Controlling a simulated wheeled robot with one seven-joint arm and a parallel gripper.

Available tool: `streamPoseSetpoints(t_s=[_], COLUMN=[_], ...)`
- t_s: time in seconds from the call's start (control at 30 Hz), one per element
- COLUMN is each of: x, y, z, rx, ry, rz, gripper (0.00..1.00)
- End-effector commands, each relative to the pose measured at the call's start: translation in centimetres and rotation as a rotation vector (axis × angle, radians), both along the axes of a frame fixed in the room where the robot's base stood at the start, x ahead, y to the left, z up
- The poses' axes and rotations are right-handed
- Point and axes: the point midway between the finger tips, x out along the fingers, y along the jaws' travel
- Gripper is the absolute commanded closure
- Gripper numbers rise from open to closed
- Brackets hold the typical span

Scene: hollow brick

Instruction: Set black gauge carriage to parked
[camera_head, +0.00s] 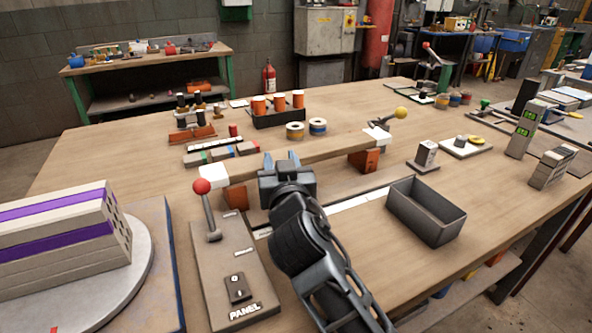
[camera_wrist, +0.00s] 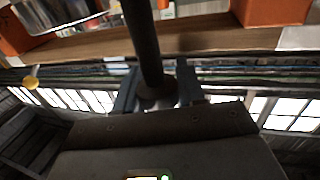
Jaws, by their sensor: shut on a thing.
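My gripper (camera_head: 281,164) is over the middle of the bench, at the near side of a long wooden beam (camera_head: 325,152). In the wrist view its two blue-grey fingers (camera_wrist: 157,90) are shut on a dark round post (camera_wrist: 148,45). The post's far end runs out of the top of that picture. I cannot tell for sure that this post belongs to the black gauge carriage. In the head view my gripper and arm hide what is held. A pale marked strip (camera_head: 358,203) lies right of my arm. No parked mark is readable.
A panel with a red-knobbed lever (camera_head: 204,200) stands close left of my arm. A grey open bin (camera_head: 426,212) stands to the right. Orange blocks (camera_head: 364,160) support the beam. A purple-striped stack (camera_head: 62,232) is far left.

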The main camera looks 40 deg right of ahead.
Motion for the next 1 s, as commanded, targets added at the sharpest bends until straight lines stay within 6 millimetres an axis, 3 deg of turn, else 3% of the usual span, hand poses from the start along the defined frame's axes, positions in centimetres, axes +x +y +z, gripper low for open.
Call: streamPoseSetpoints(t_s=[0.53, 0.57, 0.77, 1.0], x=[0.2, 0.2, 0.2, 0.16], y=[0.67, 0.67, 0.66, 0.7], z=[0.0, 0.0, -0.01, -0.02], rx=[0.001, 0.001, 0.001, 0.001], ry=[0.002, 0.002, 0.001, 0.001], rz=[-0.001, -0.001, 0.0, 0.0], gripper=[1.0, 0.6, 0.41, 0.4])
